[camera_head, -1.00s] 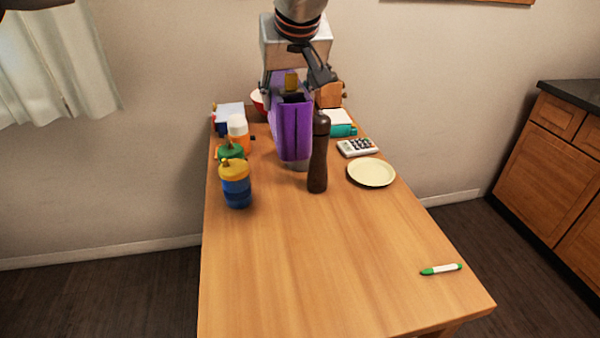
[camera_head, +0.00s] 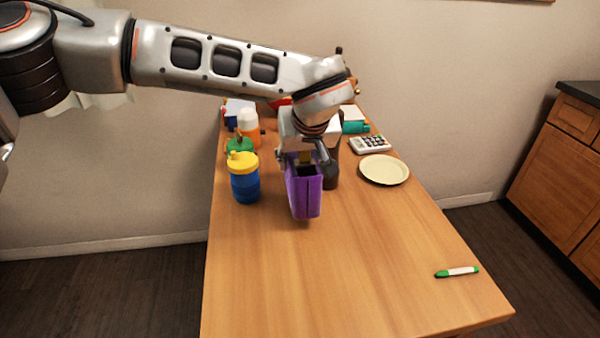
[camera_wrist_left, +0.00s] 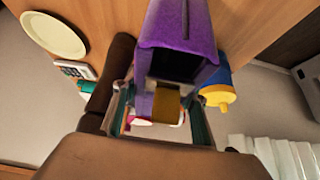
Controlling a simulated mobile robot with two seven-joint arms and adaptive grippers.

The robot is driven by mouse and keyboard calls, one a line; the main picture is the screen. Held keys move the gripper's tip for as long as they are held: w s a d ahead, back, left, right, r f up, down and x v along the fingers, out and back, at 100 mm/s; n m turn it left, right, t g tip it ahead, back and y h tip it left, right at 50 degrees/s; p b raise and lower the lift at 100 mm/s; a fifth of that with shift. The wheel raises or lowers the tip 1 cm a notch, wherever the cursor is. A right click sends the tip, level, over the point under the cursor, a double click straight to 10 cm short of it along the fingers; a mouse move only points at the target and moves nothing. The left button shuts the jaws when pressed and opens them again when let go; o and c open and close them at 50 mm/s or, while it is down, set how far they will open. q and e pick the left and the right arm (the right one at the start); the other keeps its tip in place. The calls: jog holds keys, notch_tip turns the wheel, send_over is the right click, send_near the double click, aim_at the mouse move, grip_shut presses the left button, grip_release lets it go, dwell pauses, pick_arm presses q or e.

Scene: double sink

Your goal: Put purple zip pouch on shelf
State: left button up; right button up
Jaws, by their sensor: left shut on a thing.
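The purple zip pouch (camera_head: 306,196) is upright over the middle of the wooden table, its dark opening facing up. My left gripper (camera_head: 305,158) reaches it from above and is shut on its upper part. In the left wrist view the pouch (camera_wrist_left: 172,28) extends away from my left gripper (camera_wrist_left: 160,103), with a yellow-brown piece at its opening. I cannot tell how far its bottom is from the tabletop. No shelf shows in these views. My right gripper is not in view.
A dark brown mill (camera_head: 331,172) stands close behind the pouch, partly hidden. A blue and yellow bottle (camera_head: 244,180) is to the left. A cream plate (camera_head: 384,169), calculator (camera_head: 371,145) and green-white marker (camera_head: 457,272) are to the right. The table's near part (camera_head: 330,280) is mostly clear.

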aim_at(300, 173)
pick_arm(q)
jog(key=shift+f, duration=1.8)
jog(key=shift+f, duration=0.1)
jog(key=o, duration=1.2)
jog(key=shift+c, duration=0.2)
